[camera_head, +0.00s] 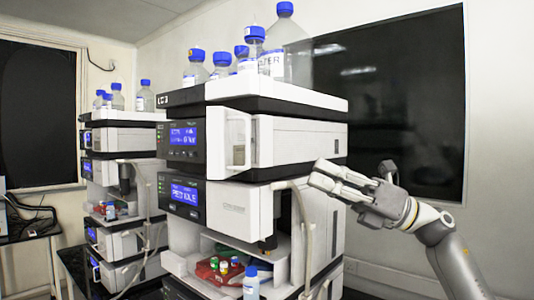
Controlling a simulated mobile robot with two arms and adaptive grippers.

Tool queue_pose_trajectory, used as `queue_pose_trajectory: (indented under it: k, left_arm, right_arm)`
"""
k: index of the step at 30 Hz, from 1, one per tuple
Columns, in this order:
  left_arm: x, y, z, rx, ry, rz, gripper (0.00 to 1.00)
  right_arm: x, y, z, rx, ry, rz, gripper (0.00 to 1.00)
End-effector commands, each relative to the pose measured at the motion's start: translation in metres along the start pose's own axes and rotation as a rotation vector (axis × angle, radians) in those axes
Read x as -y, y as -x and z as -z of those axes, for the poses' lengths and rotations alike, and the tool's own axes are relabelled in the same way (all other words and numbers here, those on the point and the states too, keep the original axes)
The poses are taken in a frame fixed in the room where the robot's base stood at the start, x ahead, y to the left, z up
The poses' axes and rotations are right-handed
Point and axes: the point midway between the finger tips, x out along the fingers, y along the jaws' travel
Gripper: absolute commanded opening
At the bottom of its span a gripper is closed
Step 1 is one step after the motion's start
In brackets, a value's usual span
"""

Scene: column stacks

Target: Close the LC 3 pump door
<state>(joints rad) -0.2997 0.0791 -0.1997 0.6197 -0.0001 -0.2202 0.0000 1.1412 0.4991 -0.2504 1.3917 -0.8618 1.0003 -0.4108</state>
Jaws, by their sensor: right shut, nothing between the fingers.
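The LC 3 stack (170,98) stands in the middle, its label on the dark upper left edge. My left gripper is out of view.
Blue-capped bottles (284,45) stand on top of the stack. A red vial tray (215,272) and a small bottle (251,283) sit in the open lower bay. A tube (303,225) hangs before the panel. Another stack (125,140) stands at left.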

Motion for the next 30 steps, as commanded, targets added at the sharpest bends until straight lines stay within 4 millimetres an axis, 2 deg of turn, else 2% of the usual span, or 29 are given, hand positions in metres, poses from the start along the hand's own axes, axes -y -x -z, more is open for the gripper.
queue_pose_trajectory:
  k: [1, 3, 7, 12, 16, 20, 30]
  left_arm:
    - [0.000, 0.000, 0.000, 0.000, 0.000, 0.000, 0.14]
    - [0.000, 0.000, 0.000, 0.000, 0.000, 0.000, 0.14]
    - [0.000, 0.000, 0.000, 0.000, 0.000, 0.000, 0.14]
    - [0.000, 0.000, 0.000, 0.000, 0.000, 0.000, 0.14]
    - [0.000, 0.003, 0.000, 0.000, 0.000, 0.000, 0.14]
    - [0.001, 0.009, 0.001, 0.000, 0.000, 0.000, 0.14]
    - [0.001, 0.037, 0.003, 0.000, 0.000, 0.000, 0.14]
  right_arm:
    - [-0.015, -0.002, -0.011, -0.075, 0.080, -0.004, 0.00]
    - [-0.032, -0.001, -0.019, -0.180, 0.171, -0.006, 0.00]
    - [-0.054, 0.007, -0.029, -0.334, 0.294, 0.002, 0.00]
    - [-0.068, 0.016, -0.035, -0.439, 0.368, 0.014, 0.00]
    - [-0.069, 0.013, -0.034, -0.460, 0.377, 0.014, 0.00]
    - [-0.068, -0.003, -0.027, -0.459, 0.377, 0.012, 0.00]
    - [-0.063, -0.070, 0.002, -0.457, 0.375, 0.009, 0.00]
